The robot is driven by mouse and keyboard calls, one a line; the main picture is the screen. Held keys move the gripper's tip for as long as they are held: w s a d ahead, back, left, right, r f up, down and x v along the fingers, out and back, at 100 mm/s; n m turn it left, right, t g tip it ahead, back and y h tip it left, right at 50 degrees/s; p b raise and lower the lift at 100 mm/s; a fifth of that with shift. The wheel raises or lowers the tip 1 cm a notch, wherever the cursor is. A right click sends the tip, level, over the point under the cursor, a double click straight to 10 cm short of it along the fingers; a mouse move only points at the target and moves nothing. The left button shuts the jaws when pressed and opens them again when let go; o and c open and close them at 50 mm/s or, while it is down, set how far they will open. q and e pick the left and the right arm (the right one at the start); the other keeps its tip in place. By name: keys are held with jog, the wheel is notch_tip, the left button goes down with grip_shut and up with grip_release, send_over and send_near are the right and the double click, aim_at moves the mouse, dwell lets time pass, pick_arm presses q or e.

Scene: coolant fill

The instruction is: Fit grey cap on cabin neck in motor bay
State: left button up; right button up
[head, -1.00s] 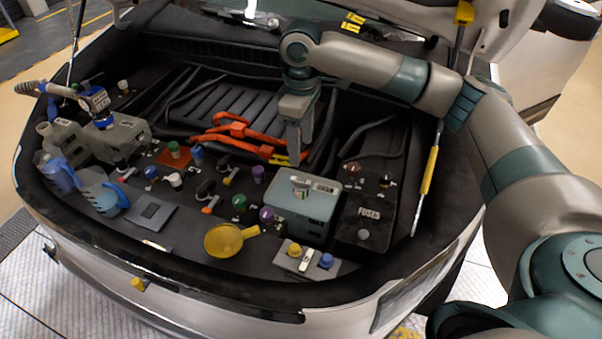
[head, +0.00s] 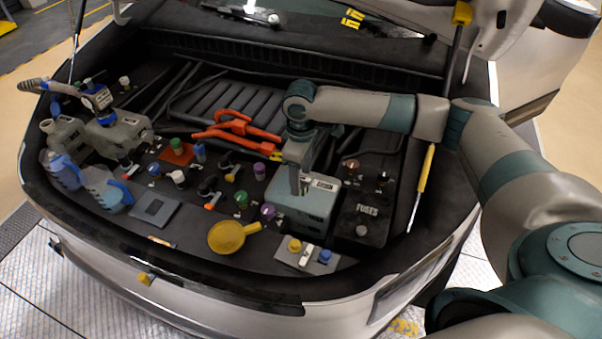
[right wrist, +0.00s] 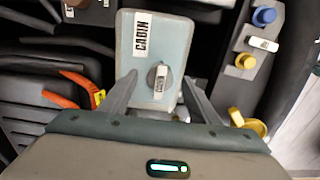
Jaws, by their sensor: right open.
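The cabin reservoir (head: 304,212) is a pale grey-blue box with a CABIN label, right of centre in the motor bay. In the right wrist view its top (right wrist: 146,30) shows. A round grey cap (right wrist: 160,82) with a pale bar handle stands on the reservoir's top, over where the neck is. I cannot tell how firmly it is seated. My right gripper (head: 298,190) is low over the reservoir and hides the cap in the head view. In the right wrist view its open fingers (right wrist: 159,80) are on either side of the cap. My left gripper is not in view.
A FUSES box (head: 366,216) stands close right of the reservoir. A yellow funnel (head: 227,237) and a plate (head: 306,257) with yellow and blue caps lie in front. Orange cables (head: 236,130) run behind. Blue jugs (head: 105,190) stand at left.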

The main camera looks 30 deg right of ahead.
jog(key=c, duration=1.1)
jog(key=shift+o, duration=0.7)
jog(key=shift+s+f+p, duration=0.1)
jog(key=shift+p, duration=0.55)
jog(key=shift+m+p, duration=2.7)
jog(key=shift+p, duration=1.3)
jog(key=shift+m, duration=0.5)
